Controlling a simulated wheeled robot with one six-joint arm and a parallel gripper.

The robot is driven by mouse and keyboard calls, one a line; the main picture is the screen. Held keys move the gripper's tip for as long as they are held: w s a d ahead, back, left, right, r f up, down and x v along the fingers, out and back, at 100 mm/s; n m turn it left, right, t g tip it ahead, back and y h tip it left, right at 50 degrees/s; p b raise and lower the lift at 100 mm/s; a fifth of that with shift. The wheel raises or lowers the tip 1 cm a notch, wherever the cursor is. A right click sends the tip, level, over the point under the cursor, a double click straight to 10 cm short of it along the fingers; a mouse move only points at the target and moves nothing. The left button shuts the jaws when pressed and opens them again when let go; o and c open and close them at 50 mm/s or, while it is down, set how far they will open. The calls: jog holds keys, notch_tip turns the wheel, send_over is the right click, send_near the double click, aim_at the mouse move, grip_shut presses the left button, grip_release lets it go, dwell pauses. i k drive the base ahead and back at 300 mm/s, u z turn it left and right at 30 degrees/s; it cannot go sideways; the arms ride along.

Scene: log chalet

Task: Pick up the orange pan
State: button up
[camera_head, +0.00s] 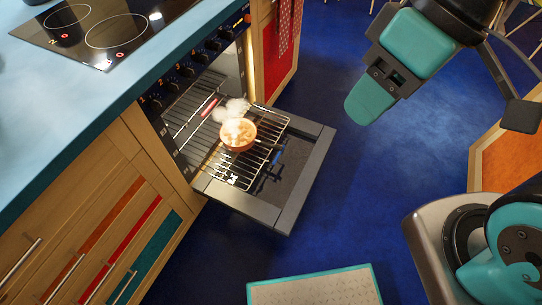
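A small round orange pan (238,138) sits on the wire rack (262,158) that is pulled out over the lowered oven door. White steam or smoke covers much of its top and blurs what is inside. A short red piece (208,107) shows just behind and left of it; I cannot tell whether it is the pan's handle. My arm's teal and black end part is at the upper right, over the blue floor, well to the right of the pan and apart from it. I cannot make out the fingertips or their opening.
The open oven door (305,190) juts out over the blue floor (345,190). A blue worktop (60,115) with a black hob (110,30) is at the left. An orange-fronted cabinet (510,160) stands at the right. A pale, teal-edged surface (315,290) is at the bottom. Floor between is clear.

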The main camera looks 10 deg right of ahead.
aim_at(237, 133)
jog(key=u, duration=0.05)
jog(key=k, duration=0.5)
jog(key=u, duration=0.85)
jog(key=i, duration=0.75)
jog(key=z, duration=0.85)
